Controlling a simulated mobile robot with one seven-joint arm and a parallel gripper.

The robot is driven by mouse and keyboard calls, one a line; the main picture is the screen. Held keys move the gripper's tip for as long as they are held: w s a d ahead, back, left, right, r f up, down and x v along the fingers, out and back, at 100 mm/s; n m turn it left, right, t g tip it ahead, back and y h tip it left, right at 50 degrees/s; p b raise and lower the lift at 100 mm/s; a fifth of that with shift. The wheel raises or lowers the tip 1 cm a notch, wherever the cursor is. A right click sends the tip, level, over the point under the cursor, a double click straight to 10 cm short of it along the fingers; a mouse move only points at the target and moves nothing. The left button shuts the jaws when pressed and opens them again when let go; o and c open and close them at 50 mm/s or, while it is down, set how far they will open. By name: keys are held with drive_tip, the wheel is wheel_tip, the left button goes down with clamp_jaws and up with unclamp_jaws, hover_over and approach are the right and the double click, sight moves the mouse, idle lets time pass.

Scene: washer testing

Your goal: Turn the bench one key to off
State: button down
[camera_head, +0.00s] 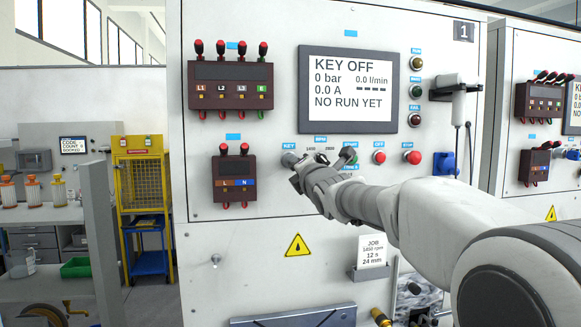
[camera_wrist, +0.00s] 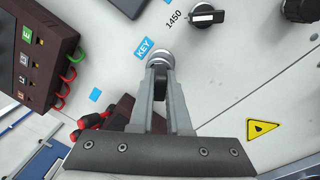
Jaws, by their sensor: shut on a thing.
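The bench one key switch (camera_head: 289,158) is a round metal lock under the blue KEY label, on the panel marked 1. In the wrist view its silver ring (camera_wrist: 159,59) shows just beyond my fingertips. My gripper (camera_head: 298,172) is at the switch, its two grey fingers (camera_wrist: 160,74) shut on the key. The fingers hide most of the key, so its angle is hard to read. A small dark piece hangs between the fingers in the wrist view. The bench screen (camera_head: 347,90) reads KEY OFF, 0 bar, 0.0 A, NO RUN YET.
A black rpm selector knob (camera_wrist: 206,16) sits close beside the key. Red buttons (camera_head: 411,157) are farther right. Terminal blocks with red plugs (camera_head: 232,85) are on the left. A job card holder (camera_head: 369,272) is below. A second bench (camera_head: 540,120) stands at right.

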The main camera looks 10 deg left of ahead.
drive_tip(key=shift+n, duration=0.5)
drive_tip(key=shift+r+n, duration=0.1)
drive_tip(key=shift+n, duration=1.6)
drive_tip(key=shift+n+g, duration=0.3)
drive_tip(key=shift+n, duration=0.4)
drive_tip(key=shift+d+r+n+y, duration=0.1)
drive_tip(key=shift+n+y, duration=0.2)
drive_tip(key=shift+n, duration=0.9)
drive_tip(key=n, duration=0.3)
drive_tip(key=shift+n+g, duration=0.3)
drive_tip(key=shift+g, duration=0.1)
drive_tip(key=c, duration=0.8)
unclamp_jaws()
